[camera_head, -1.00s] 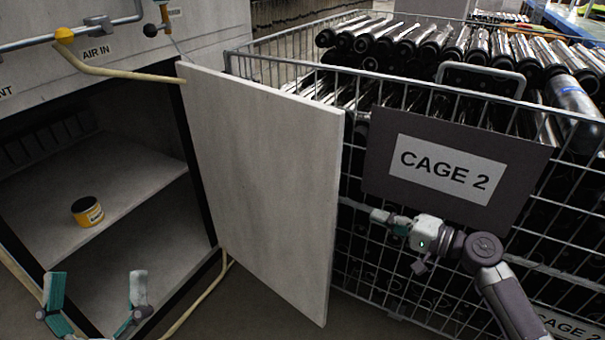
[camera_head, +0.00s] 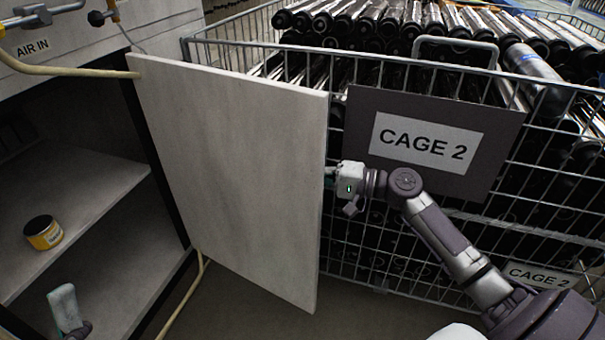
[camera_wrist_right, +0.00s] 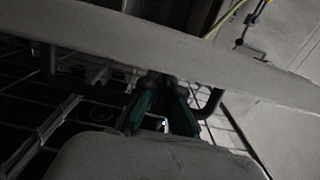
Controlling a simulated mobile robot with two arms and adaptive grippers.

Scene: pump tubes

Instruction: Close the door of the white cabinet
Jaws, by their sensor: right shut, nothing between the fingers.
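The white cabinet (camera_head: 95,72) is at the left in the head view. Its door (camera_head: 235,170) stands wide open, its broad face toward me, and the dark shelved interior shows. My right gripper (camera_head: 330,178) is at the door's free edge, on the cage side. Its fingertips are partly hidden by the door. In the right wrist view the teal fingers (camera_wrist_right: 165,105) are shut and empty, close to the pale door panel (camera_wrist_right: 150,42); I cannot tell whether they touch. One finger of my left gripper (camera_head: 65,308) shows at lower left, with no other finger beside it.
A wire cage (camera_head: 395,262) full of dark cylinders, signed CAGE 2 (camera_head: 425,144), stands behind the door and my right arm. A yellow jar (camera_head: 43,233) sits on the cabinet shelf (camera_head: 85,185). A beige hose (camera_head: 75,72) crosses the cabinet's top front.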

